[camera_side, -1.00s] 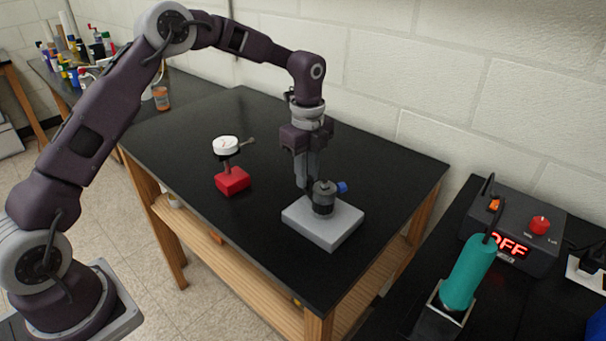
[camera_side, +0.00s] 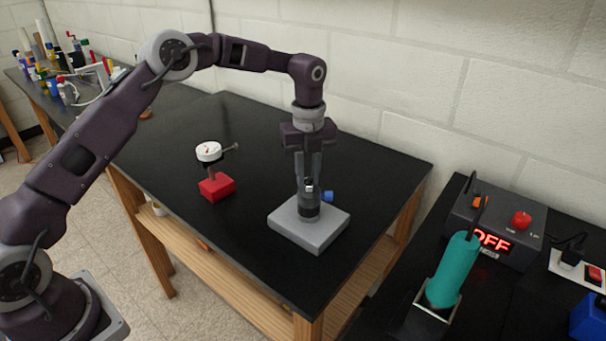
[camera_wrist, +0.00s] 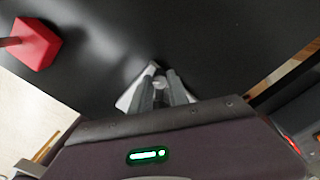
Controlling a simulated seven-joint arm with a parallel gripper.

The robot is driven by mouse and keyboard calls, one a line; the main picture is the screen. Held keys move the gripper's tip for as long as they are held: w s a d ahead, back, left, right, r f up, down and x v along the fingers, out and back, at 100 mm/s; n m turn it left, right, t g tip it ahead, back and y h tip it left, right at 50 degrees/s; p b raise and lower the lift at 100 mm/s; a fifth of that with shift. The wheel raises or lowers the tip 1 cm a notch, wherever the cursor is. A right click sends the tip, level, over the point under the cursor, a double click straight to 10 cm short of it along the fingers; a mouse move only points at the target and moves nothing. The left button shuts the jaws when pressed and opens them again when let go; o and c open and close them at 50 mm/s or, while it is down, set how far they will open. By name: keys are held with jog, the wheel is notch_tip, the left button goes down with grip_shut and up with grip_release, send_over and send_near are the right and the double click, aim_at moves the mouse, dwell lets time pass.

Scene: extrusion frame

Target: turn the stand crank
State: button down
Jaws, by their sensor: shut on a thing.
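The stand has a light grey square base (camera_side: 290,226) and a dark round post (camera_side: 310,212) on the black bench. A blue knob (camera_side: 328,196) shows at the right of the post top. My gripper (camera_side: 309,184) points straight down over the post, its fingers shut on the stand's crank part. The fingers hide most of that part, so its shape and angle are unclear. In the wrist view my gripper (camera_wrist: 161,80) closes around a small pale piece, with the grey base (camera_wrist: 126,100) partly showing behind the fingers.
A white round dial on a red block (camera_side: 216,189) stands left of the stand; the block also shows in the wrist view (camera_wrist: 36,43). A control box reading OFF (camera_side: 497,238) and a teal-handled tool (camera_side: 454,270) are on the right bench. The bench between is clear.

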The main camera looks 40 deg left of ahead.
jog(key=shift+w+d+m, duration=0.35)
jog(key=shift+d+m, duration=0.35)
jog(key=shift+m, duration=0.4)
jog(key=shift+w+d+m, duration=0.35)
jog(key=shift+d+m, duration=0.3)
jog(key=shift+m, duration=0.45)
jog(key=shift+w+d+m, duration=0.1)
jog(key=shift+d+m, duration=0.5)
jog(key=shift+m, duration=0.35)
jog(key=shift+w+d+m, duration=0.1)
jog(key=shift+d+m, duration=0.5)
jog(key=shift+m, duration=0.35)
jog(key=shift+d, duration=0.1)
jog(key=shift+s, duration=0.1)
jog(key=c, duration=1.3)
grip_release()
jog(key=shift+o, duration=0.2)
notch_tip(320, 180, up, 7)
